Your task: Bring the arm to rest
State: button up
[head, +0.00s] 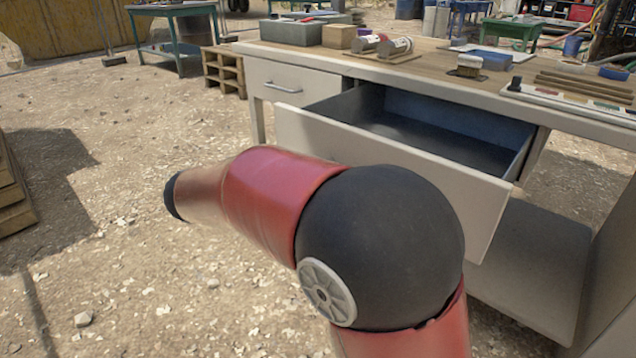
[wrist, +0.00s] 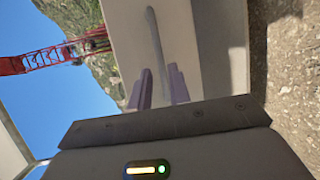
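My red arm with its black joint crosses the front of the head view. My gripper does not show in that view. In the wrist view my gripper (wrist: 161,87) has its two purple-grey fingers apart, with nothing seen held between them. Beyond them is a pale panel with a long grey bar handle (wrist: 156,40), which looks like the drawer front. I cannot tell how far the fingertips are from the bar. In the head view the wide drawer (head: 490,203) of the workbench is pulled out and looks empty. My arm hides part of its front.
The workbench top (head: 430,66) carries a grey box (head: 291,32), cylinders on a board (head: 385,46) and a tray (head: 575,100). A smaller drawer (head: 283,86) is shut. A wooden pallet (head: 224,72) stands behind. Boards (head: 12,200) lie at left. The gravel between is clear.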

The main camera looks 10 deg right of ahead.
jog(key=s+d+f+m+g+y, duration=0.1)
jog(key=s+d+f+y, duration=0.25)
jog(key=s+d, duration=0.2)
jog(key=s+d+f+g+y, duration=0.2)
jog(key=s+d+y, duration=0.2)
jog(key=s+y, duration=0.15)
jog(key=s+a+f+m+t+y, duration=0.35)
jog(key=s+t+y, duration=0.2)
jog(key=s, duration=0.35)
jog(key=shift+n+g+y, duration=0.25)
jog(key=shift+g+y, duration=0.1)
jog(key=shift+g, duration=0.1)
jog(key=r+p, duration=0.4)
jog(key=p, duration=0.1)
jog(key=shift+d+r, duration=0.3)
jog(key=shift+r, duration=0.05)
jog(key=shift+r, duration=0.1)
